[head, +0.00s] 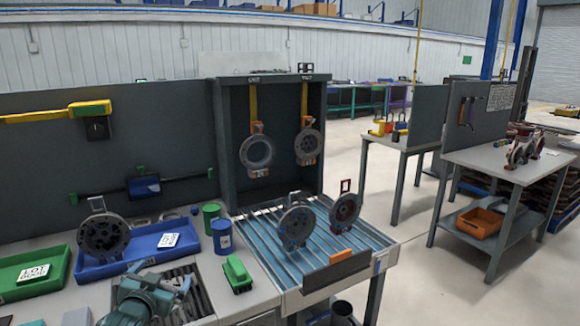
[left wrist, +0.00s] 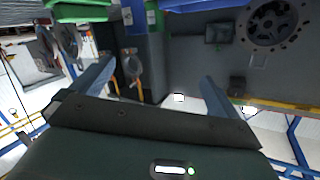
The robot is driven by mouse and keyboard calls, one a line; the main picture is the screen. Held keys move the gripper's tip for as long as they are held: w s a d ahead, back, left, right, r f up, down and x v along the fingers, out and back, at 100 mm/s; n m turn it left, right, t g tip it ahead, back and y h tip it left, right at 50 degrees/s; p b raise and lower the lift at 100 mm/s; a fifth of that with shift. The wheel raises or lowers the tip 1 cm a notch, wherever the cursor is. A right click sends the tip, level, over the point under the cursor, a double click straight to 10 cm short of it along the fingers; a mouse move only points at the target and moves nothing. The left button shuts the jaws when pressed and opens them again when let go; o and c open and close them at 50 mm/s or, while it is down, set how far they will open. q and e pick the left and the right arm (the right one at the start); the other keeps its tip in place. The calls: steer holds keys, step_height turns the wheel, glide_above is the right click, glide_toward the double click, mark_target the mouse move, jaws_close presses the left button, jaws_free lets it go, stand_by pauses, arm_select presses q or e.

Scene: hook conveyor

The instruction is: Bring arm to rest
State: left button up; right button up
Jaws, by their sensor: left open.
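My left gripper (head: 162,273) is low at the front left in the head view, over the grey grated part of the bench. Its two fingers are spread apart with nothing between them; the left wrist view also shows the open, empty fingers (left wrist: 158,72). A round grey flanged part (head: 103,235) stands at the blue tray (head: 175,243), just beyond the gripper and apart from it. Two more round parts (head: 257,152) (head: 307,146) hang on yellow straps in the dark cabinet. My right gripper is not in view.
Two round parts (head: 297,222) (head: 345,209) stand on the roller conveyor (head: 262,232). A green tray (head: 35,275), green and blue cans (head: 221,236) and a green block (head: 237,273) are near the gripper. A dark back panel rises behind. Open floor lies right of the conveyor.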

arm_select(q)
steer(key=s+d+f+g+h, duration=0.1)
steer(key=s+d+f+g, duration=0.1)
steer(key=s+d+f, duration=0.45)
steer(key=s+d+f+g+h, duration=0.1)
steer(key=s+d+f, duration=0.3)
steer(key=s+f, duration=0.55)
steer(key=s+d+g, duration=0.1)
steer(key=s+d, duration=0.1)
steer(key=s, duration=0.6)
steer(key=s+d+g+h, duration=0.1)
steer(key=s+d, duration=0.2)
steer(key=s, duration=0.6)
steer(key=shift+s+d+h, duration=0.2)
steer(key=shift+h, duration=0.1)
steer(key=shift+f, duration=0.1)
